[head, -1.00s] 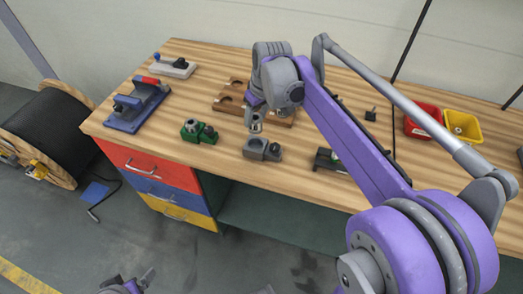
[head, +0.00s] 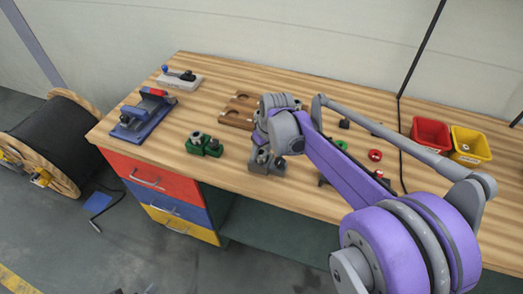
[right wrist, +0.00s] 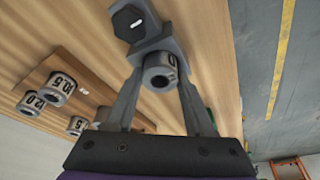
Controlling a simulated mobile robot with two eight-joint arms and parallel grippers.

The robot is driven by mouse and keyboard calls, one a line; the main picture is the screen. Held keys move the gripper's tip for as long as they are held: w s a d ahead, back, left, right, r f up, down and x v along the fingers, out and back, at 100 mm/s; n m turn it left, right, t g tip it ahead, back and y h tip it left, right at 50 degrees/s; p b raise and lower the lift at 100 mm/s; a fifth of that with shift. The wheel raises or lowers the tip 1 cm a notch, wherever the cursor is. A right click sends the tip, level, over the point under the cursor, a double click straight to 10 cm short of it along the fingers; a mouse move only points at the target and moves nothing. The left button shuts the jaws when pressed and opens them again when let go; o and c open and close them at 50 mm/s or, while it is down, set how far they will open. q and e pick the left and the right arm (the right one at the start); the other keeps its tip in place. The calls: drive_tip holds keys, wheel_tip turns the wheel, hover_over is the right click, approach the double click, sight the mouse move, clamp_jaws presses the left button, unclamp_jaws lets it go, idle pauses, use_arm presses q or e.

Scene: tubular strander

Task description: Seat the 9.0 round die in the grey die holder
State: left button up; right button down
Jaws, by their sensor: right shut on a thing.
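The grey die holder (head: 278,168) stands on the workbench, partly covered by my right arm. In the right wrist view, the holder (right wrist: 150,46) shows behind the die, with a black hexagonal knob on one part. My right gripper (right wrist: 160,78) is shut on a grey round die (right wrist: 160,70); its label is only partly legible. The die is at the holder, but I cannot tell whether it is fully down in it. In the head view, my right gripper (head: 264,150) is right over the holder and hides the die. Only tips of my left gripper (head: 149,288) may show at the bottom edge.
Dies marked 10.5 (right wrist: 60,86) and 12.0 (right wrist: 32,102) sit on a wooden rack (head: 235,118). A green holder (head: 204,145) stands left of the grey one. A blue fixture (head: 143,117), a red bin (head: 430,133) and a yellow bin (head: 470,146) stand further off.

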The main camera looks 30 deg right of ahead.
sight(267, 165)
drive_tip(key=shift+f, duration=0.15)
drive_tip(key=shift+c, duration=1.4)
unclamp_jaws()
drive_tip(key=shift+r, duration=0.45)
drive_tip(key=p+v, duration=0.1)
drive_tip(key=v, duration=1)
drive_tip(key=s+a+f+t, duration=0.1)
drive_tip(key=s+a+f, duration=0.4)
drive_tip(key=s, duration=0.4)
drive_tip(key=s+a+f+m+t, duration=0.1)
drive_tip(key=s+a+f, duration=0.4)
drive_tip(key=s+f, duration=0.3)
drive_tip(key=shift+s+a, duration=0.4)
drive_tip(key=shift+s, duration=0.1)
